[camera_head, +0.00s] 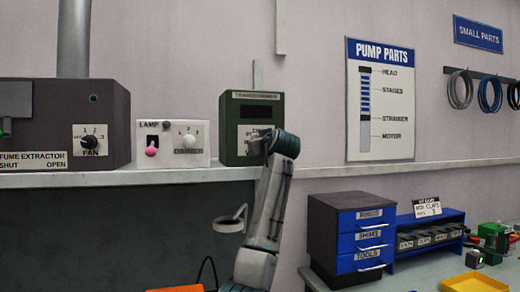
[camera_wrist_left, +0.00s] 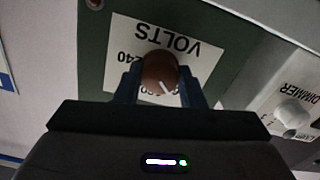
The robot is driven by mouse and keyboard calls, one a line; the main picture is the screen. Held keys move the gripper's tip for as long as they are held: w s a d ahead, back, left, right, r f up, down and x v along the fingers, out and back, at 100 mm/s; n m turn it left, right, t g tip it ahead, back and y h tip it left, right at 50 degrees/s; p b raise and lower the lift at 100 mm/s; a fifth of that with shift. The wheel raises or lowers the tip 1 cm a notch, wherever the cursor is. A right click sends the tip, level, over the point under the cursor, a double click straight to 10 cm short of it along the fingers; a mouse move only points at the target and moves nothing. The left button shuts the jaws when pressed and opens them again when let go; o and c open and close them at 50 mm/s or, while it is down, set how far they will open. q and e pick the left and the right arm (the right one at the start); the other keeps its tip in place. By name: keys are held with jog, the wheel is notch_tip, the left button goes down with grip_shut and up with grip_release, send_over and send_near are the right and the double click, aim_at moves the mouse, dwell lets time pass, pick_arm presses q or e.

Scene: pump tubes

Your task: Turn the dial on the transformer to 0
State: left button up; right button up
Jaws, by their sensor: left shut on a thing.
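The transformer (camera_head: 252,107) is a dark green box on the shelf, with a white dial plate partly covered by my left wrist. Its brown round dial (camera_wrist_left: 155,68) shows in the left wrist view, upside down below the word VOLTS. My left gripper (camera_wrist_left: 160,76) is shut on the dial, one finger on each side. The dial's white pointer line slants to the lower right in that view. A 240 mark shows to the left; the marks near the pointer are partly hidden, so I cannot read its setting. My right gripper is in neither view.
Left of the transformer stand a white lamp and dimmer box (camera_head: 172,161) and a dark fume extractor panel (camera_head: 60,125) with a fan knob (camera_head: 90,139). Below right are a blue drawer unit (camera_head: 362,238) and a yellow tray (camera_head: 475,284).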

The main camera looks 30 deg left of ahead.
pick_arm(q)
jog(key=shift+w+d+f+n+b, duration=0.1)
jog(key=shift+n+b, duration=0.4)
jog(key=shift+n, duration=1.65)
jog(key=shift+w+f+n+b, duration=0.1)
jog(key=shift+n+b, duration=0.4)
jog(key=shift+n, duration=1.65)
jog(key=o, duration=1)
jog(key=shift+r, duration=0.1)
jog(key=shift+s, duration=0.1)
